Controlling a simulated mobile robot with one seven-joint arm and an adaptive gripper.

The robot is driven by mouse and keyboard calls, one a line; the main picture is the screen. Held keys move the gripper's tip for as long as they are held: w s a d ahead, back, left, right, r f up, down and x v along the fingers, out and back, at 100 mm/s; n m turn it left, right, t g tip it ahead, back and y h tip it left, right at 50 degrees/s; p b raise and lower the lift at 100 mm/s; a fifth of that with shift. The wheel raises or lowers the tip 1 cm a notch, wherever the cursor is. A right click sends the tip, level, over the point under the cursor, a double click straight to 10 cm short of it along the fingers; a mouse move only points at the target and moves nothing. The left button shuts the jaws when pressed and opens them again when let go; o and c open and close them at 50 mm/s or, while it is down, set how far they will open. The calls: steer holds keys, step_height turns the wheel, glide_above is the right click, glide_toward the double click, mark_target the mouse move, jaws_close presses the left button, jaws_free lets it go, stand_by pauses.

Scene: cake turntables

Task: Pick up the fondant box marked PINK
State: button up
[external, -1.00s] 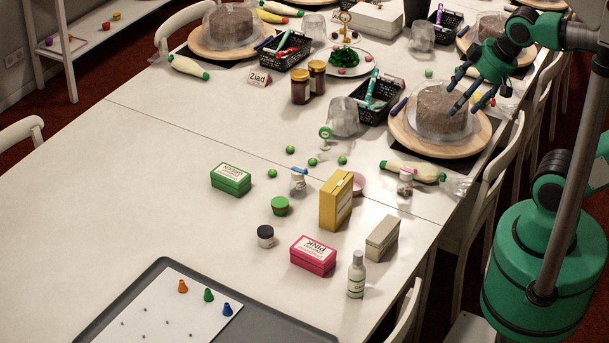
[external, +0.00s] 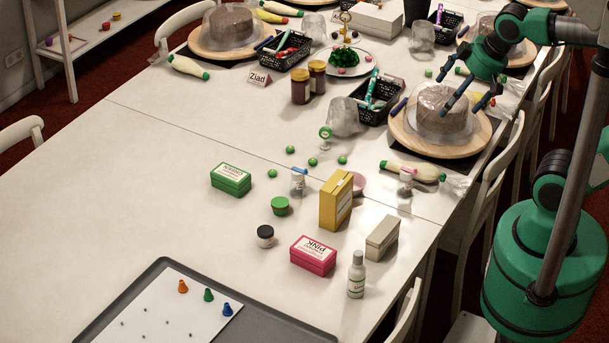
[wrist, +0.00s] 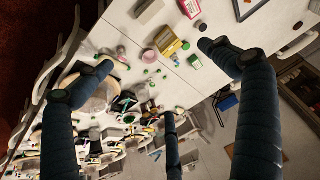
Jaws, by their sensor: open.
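The pink fondant box marked PINK (external: 313,256) lies flat on the white table, label up, in the lower middle of the external view. It also shows near the top of the wrist view (wrist: 190,8). My gripper (external: 468,100) is open and empty, raised in the air at the upper right, in front of a wrapped cake. Its fingers (wrist: 160,85) are spread wide in the wrist view. The gripper is well apart from the pink box.
Around the pink box stand a yellow box (external: 336,201), a beige box (external: 382,238), a white bottle (external: 356,275), a dark-bodied jar (external: 265,236) and a green box (external: 231,179). A grey tray (external: 262,325) lies at the front. The table's left part is clear.

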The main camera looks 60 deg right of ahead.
steer(key=w+a+f+g, duration=0.2)
steer(key=w+a+f, duration=0.15)
steer(key=w, duration=0.75)
steer(key=g, duration=0.3)
glide_above(316, 246)
step_height(316, 246, down, 34)
steer(key=shift+d+m, duration=0.1)
steer(key=shift+m, duration=0.3)
steer(key=shift+f+b, duration=0.9)
steer(key=shift+f, duration=3.4)
steer(key=shift+f, duration=0.1)
steer(key=shift+f+b, duration=0.65)
steer(key=shift+f, duration=1.85)
